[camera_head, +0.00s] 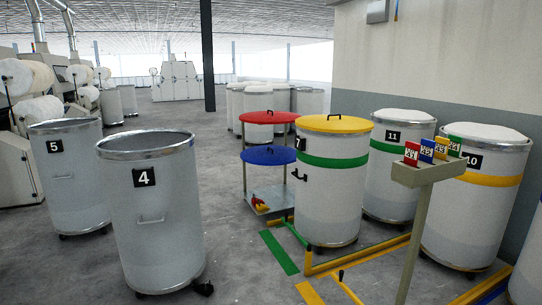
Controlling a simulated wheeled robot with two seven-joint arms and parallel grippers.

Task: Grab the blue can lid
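Neither of my grippers is in view.
Open cans 4 (150,220) and 5 (72,180) stand at the left. A yellow lid (333,124) covers the green-banded can. A post with coloured number tags (428,174) and yellow floor rails (360,254) stand at the right. Grey floor (228,235) before the cart is clear.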

